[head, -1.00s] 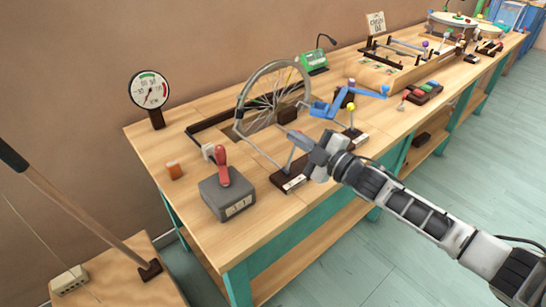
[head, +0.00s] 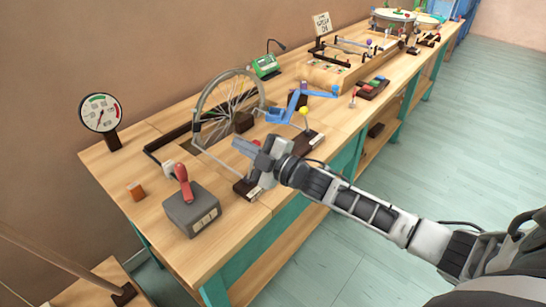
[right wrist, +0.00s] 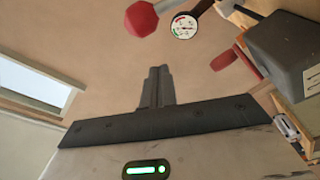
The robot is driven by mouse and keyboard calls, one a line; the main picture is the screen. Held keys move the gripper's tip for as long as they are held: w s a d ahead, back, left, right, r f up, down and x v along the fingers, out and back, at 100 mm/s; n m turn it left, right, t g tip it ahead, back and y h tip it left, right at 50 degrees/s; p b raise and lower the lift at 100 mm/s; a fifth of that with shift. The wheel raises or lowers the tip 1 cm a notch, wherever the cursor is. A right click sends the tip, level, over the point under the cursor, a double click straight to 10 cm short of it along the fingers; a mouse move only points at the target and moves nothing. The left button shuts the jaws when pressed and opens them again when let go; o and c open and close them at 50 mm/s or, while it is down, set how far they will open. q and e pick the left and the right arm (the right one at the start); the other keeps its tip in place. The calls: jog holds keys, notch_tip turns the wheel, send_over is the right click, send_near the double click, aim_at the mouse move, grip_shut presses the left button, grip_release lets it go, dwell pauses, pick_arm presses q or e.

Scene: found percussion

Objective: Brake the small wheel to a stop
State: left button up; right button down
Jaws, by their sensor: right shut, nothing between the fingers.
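The small spoked wheel (head: 203,100) stands upright in a slot in the wooden bench, in the head view. A dark block (head: 243,122) is beside its right side. My right gripper (head: 238,146) is shut and empty, in front of the wheel's lower right and apparently above the bench. It hides part of the low dark base (head: 243,189) below it. In the right wrist view the shut fingers (right wrist: 157,85) point toward the wall, with nothing between them. I cannot tell from the frames whether the wheel is turning. My left gripper is not in view.
A grey box (head: 191,212) with a red handle (head: 183,180) stands at the bench's near left. A round dial (head: 100,113) is behind it. Open floor lies to the right.

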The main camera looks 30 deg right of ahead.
jog(key=r+b+v, duration=0.1)
jog(key=v, duration=0.9)
jog(key=shift+f, duration=0.5)
jog(key=s+a+f+m+g+h, duration=0.2)
jog(key=s+a+f+m+g, duration=0.1)
jog(key=s+a+f+m, duration=0.3)
jog(key=s+a+f+m+g+h, duration=0.3)
jog(key=s+a+f+m, duration=0.2)
jog(key=s+f+m, duration=0.3)
notch_tip(320, 180, down, 3)
jog(key=s, duration=0.2)
jog(key=shift+s+a+g, duration=0.3)
jog(key=shift+s+a, duration=0.1)
